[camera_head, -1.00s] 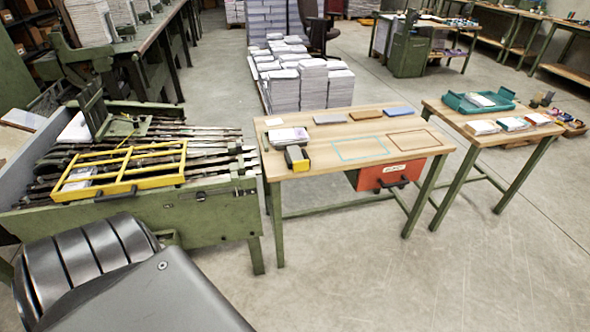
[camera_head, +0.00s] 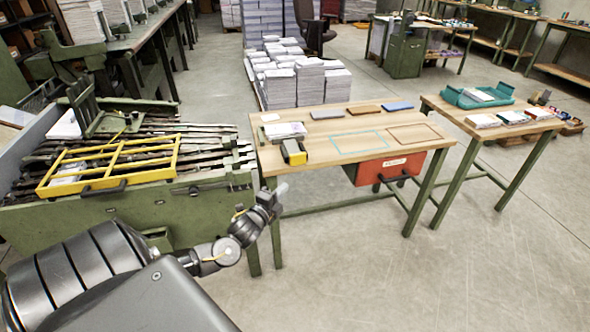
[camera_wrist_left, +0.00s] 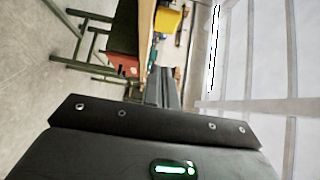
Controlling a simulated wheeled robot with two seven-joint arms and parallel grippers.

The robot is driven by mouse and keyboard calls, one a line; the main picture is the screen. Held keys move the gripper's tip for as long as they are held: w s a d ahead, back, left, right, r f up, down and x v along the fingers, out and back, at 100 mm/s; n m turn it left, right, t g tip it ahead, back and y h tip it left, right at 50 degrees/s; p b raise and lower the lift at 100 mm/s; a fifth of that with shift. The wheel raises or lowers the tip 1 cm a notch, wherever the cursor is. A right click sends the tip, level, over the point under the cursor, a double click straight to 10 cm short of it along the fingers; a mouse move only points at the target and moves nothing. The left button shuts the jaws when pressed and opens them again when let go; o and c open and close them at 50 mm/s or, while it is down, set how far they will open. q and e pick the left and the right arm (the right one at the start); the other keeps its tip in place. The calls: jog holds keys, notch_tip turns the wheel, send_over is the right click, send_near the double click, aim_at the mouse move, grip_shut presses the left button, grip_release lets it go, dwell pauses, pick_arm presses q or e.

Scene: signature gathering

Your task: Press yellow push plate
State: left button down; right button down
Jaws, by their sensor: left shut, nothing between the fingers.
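A small device with a yellow front and black top, which carries the yellow push plate (camera_head: 296,158), sits at the front left of the wooden table (camera_head: 330,172). In the left wrist view a yellow block (camera_wrist_left: 167,21) shows beyond my fingers. My left gripper (camera_head: 281,190) is in front of the table's left leg, below and nearer than the device, and apart from it. Its fingers (camera_wrist_left: 163,88) are together and empty in the left wrist view. My right gripper is in neither view.
A green gathering machine with a yellow guard frame (camera_head: 110,165) stands left of the table. White paper sheets (camera_head: 285,130) lie behind the device. A red drawer (camera_head: 388,168) hangs under the table. The floor in front is clear.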

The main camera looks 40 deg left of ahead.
pick_arm(q)
jog(key=shift+r, duration=0.35)
jog(key=shift+w, duration=0.15)
send_near(300, 159)
jog(key=w+d, duration=0.2)
jog(key=w, duration=0.2)
jog(key=shift+w+a, duration=0.45)
jog(key=shift+a, duration=0.25)
jog(key=shift+w+a, duration=0.45)
jog(key=shift+a, duration=0.25)
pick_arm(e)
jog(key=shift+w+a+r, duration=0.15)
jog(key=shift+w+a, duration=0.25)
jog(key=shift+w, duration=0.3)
